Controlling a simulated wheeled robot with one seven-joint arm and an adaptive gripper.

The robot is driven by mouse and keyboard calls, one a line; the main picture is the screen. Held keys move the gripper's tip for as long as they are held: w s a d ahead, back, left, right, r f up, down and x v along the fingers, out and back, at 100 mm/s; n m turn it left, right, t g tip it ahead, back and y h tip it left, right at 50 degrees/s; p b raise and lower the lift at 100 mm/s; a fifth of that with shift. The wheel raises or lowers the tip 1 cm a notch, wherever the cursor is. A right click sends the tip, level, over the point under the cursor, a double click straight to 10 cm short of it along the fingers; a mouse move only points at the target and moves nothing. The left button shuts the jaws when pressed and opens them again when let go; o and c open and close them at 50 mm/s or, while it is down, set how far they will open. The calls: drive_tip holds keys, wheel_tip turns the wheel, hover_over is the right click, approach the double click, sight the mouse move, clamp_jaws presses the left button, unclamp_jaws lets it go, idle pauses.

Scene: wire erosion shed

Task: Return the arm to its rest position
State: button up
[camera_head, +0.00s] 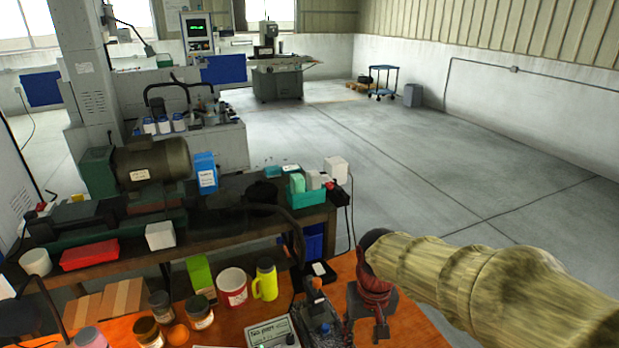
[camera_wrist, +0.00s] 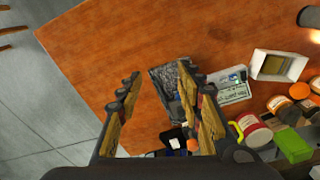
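In the head view my arm, in a tan sleeve, reaches in from the right. My gripper (camera_head: 378,318) points down there over the right part of the orange table (camera_head: 425,338). I cannot tell the gap between the fingertips and the table.
Behind stands a dark bench with a motor (camera_head: 150,163) and a teal bin (camera_head: 307,197). Open floor (camera_head: 440,170) lies to the right.

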drive_tip(key=s+d+r+t, duration=0.2)
drive_tip(key=s+d+r, duration=0.1)
drive_tip(key=s+r, duration=0.2)
drive_tip(key=s+d+r+t, duration=0.3)
drive_tip(key=s+r, duration=0.3)
drive_tip(key=s, duration=0.3)
drive_tip(key=shift+d+r+m, duration=0.2)
drive_tip(key=shift+d+m, duration=0.2)
drive_tip(key=shift+d, duration=0.2)
